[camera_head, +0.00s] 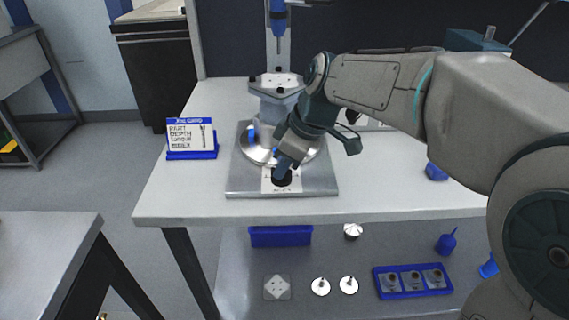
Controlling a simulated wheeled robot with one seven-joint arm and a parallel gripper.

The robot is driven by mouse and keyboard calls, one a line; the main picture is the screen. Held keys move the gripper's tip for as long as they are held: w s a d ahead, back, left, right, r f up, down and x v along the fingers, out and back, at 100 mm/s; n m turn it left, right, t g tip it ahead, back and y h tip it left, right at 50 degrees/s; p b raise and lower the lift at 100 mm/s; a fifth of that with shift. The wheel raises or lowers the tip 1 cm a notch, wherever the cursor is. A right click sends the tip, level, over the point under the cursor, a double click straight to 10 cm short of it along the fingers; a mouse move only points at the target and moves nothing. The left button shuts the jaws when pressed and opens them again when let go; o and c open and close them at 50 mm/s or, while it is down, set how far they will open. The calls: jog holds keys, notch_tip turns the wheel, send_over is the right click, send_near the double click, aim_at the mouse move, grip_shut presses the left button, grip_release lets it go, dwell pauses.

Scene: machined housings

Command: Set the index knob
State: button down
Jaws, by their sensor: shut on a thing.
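The index knob (282,178) is a small dark round knob on a white label plate (268,187) at the front of a metal base plate (325,188). My gripper (283,168) reaches down onto the knob from above and is shut on it. The jaws and the wrist cover part of the knob, so its pointer cannot be read. Behind it on the same plate stands a machined housing (277,90) on a round silver disc (252,157), partly hidden by my gripper.
A blue-framed job card (191,139) stands left of the base plate. A blue tool (278,22) hangs above the housing. A blue object (436,171) lies on the table at right. A lower shelf holds a blue tray (412,281) and loose metal parts. The table's front left is clear.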

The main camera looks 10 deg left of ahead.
jog(key=shift+m, duration=0.3)
jog(key=m+t, duration=0.1)
jog(key=m, duration=0.2)
jog(key=shift+s+m+t, duration=0.15)
jog(key=shift+m+t, duration=0.15)
jog(key=shift+t, duration=0.1)
jog(key=m, duration=0.2)
jog(key=m+t+h+p, duration=0.1)
jog(key=m, duration=0.1)
jog(key=shift+a+h, duration=0.1)
jog(key=shift+h, duration=0.2)
jog(key=m, duration=0.2)
jog(key=m+t+h, duration=0.1)
jog(key=m, duration=0.2)
jog(key=shift+s+a+f+h+b, duration=0.1)
jog(key=shift+a+h+b, duration=0.05)
jog(key=shift+h+b, duration=0.2)
jog(key=shift+a+m+h+b, duration=0.1)
jog(key=shift+m+h+b, duration=0.75)
jog(key=shift+m, duration=1.45)
jog(key=c, duration=1.5)
grip_release()
jog(key=shift+o, duration=0.2)
